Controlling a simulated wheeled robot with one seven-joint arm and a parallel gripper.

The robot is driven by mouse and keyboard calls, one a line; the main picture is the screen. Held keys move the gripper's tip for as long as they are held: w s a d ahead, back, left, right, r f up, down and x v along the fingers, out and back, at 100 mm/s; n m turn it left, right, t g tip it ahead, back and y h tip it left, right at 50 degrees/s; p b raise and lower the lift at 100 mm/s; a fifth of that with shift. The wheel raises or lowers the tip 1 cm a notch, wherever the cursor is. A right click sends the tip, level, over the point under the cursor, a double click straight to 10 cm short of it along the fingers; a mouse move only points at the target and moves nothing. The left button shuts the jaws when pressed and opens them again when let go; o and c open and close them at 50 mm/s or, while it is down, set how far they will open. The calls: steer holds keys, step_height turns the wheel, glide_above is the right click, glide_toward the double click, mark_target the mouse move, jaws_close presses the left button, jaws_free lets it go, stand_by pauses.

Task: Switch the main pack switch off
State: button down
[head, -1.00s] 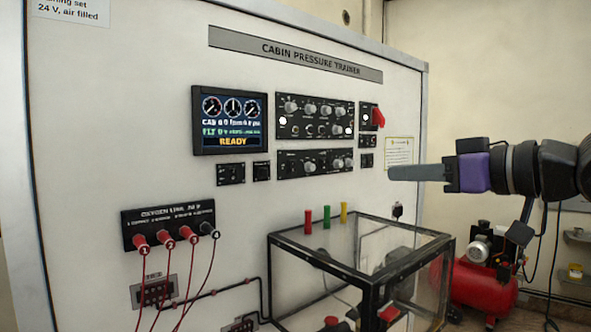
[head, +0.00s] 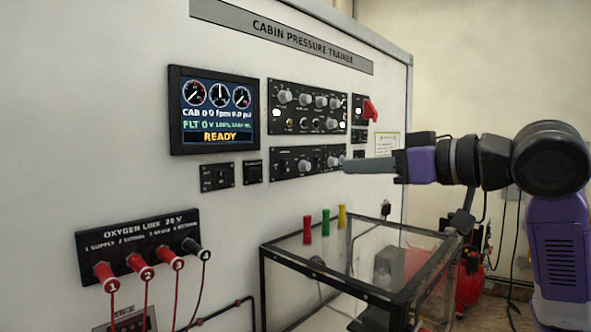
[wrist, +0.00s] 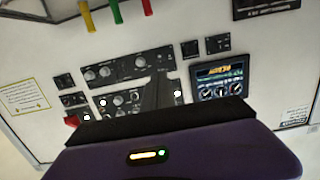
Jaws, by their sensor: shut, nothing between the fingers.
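The trainer panel (head: 90,120) carries a screen reading READY (head: 218,112), an upper knob panel (head: 308,105) and a lower knob panel (head: 290,162). Small switch plates sit left of the lower panel (head: 217,177) and right of the upper one (head: 359,136). A red guard (head: 370,110) stands out at the right. Which one is the main pack switch I cannot tell; the labels are too small. My gripper (head: 348,165) is shut and empty, in front of the lower panel's right end. The wrist view shows my gripper (wrist: 160,92) with the panel upside down.
A clear box with a black frame (head: 345,275) stands out below my gripper, with red, green and yellow posts (head: 325,222) above it. The oxygen link block (head: 140,245) with red plugs and leads is at lower left. Open air lies in front of the panel.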

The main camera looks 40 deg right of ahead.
mark_target(288, 171)
steer(key=shift+w, duration=0.1)
steer(key=w+p, duration=0.1)
steer(key=w, duration=0.3)
steer(key=w+f+p, duration=0.1)
steer(key=w+p, duration=0.1)
steer(key=w, duration=0.2)
steer(key=w+p, duration=0.1)
steer(key=w, duration=0.3)
steer(key=shift+w+a+f, duration=0.15)
steer(key=shift+w+a, duration=0.05)
steer(key=shift+w, duration=0.05)
steer(key=shift+w+f+p, duration=0.2)
steer(key=shift+w+p, duration=0.2)
steer(key=shift+w, duration=0.2)
steer(key=shift+f, duration=0.1)
